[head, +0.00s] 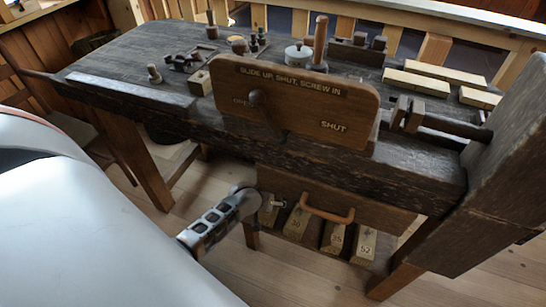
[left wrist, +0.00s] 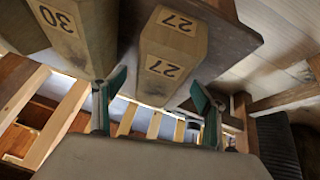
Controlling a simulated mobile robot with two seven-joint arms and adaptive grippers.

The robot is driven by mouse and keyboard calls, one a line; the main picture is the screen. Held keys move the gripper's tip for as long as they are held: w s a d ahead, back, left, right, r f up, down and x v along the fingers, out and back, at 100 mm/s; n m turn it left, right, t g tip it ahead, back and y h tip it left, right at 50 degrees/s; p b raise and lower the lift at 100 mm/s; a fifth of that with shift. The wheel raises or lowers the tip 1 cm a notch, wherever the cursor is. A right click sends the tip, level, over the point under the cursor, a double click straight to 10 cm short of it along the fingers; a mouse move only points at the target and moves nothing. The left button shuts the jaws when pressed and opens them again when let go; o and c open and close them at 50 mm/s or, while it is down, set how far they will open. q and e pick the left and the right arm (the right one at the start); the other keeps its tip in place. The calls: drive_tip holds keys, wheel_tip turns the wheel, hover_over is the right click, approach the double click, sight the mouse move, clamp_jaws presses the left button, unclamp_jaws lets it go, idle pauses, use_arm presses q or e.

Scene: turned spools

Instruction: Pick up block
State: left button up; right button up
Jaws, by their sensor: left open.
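Several wooden blocks with numbers on them are lined up under the bench drawer. In the left wrist view a pale block marked 27 (left wrist: 172,45) lies between the two green-padded fingers of my left gripper (left wrist: 158,95). A block marked 30 (left wrist: 75,35) is beside it, on the outer side of the left finger. The fingers are apart, with no clear contact on the 27 block. In the head view my left gripper (head: 262,201) is at the left end of the block row, partly covering the leftmost block (head: 268,213). My right gripper is not seen.
A dark workbench (head: 120,60) stands above, with a lettered wooden sign board (head: 300,105) at its front. The drawer handle (head: 326,209) sticks out just above the blocks. A bench leg (head: 140,165) stands left. Wooden floor (head: 290,275) is clear in front.

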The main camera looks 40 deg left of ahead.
use_arm(q)
drive_tip(key=f, duration=0.2)
drive_tip(key=f+b, duration=0.1)
drive_tip(key=shift+w+a+f, duration=0.1)
drive_tip(key=shift+w, duration=0.55)
drive_tip(key=c, duration=1.6)
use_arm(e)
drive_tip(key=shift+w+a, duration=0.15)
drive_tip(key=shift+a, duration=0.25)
use_arm(q)
drive_tip(key=shift+o, duration=0.2)
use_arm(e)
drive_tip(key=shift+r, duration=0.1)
